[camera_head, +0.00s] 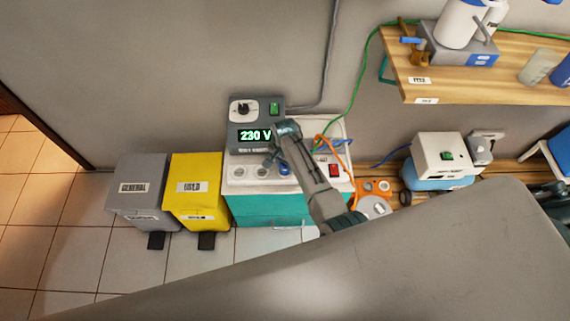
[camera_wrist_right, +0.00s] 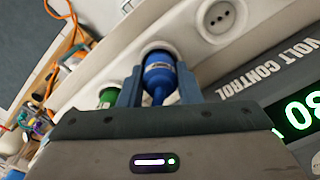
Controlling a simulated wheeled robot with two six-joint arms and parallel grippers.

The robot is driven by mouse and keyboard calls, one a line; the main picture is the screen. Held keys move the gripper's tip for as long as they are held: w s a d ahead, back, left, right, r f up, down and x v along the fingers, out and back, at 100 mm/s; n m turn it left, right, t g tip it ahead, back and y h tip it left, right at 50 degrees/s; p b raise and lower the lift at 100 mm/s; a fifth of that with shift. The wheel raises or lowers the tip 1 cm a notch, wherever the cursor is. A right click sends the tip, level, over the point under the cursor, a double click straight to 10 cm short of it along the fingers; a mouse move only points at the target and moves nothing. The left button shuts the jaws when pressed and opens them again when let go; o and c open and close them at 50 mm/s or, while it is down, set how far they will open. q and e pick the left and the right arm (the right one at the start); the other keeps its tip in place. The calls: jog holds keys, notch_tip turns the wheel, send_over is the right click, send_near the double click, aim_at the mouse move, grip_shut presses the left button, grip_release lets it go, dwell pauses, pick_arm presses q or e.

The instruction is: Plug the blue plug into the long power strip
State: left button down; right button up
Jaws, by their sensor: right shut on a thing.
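The long power strip (camera_head: 240,184) is a white strip with round sockets along the top of a teal cabinet. It also fills the upper part of the right wrist view (camera_wrist_right: 185,22). The blue plug (camera_wrist_right: 158,72) is between the fingers of my right gripper (camera_wrist_right: 159,88), which is shut on it. Its head is at a round white-rimmed socket, apparently lined up with it; I cannot tell how deep it sits. In the head view the blue plug (camera_head: 284,168) shows small beside my right gripper (camera_head: 276,163). My left gripper is not in view.
Orange cable (camera_head: 325,142) hangs near my arm. Yellow bin (camera_head: 195,185) and grey bin (camera_head: 142,188) stand left.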

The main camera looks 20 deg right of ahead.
jog(key=o, duration=1.1)
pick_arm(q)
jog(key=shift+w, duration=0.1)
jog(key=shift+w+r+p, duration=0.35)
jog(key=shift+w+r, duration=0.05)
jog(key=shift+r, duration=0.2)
pick_arm(e)
notch_tip(320, 180, up, 11)
jog(key=shift+f, duration=0.1)
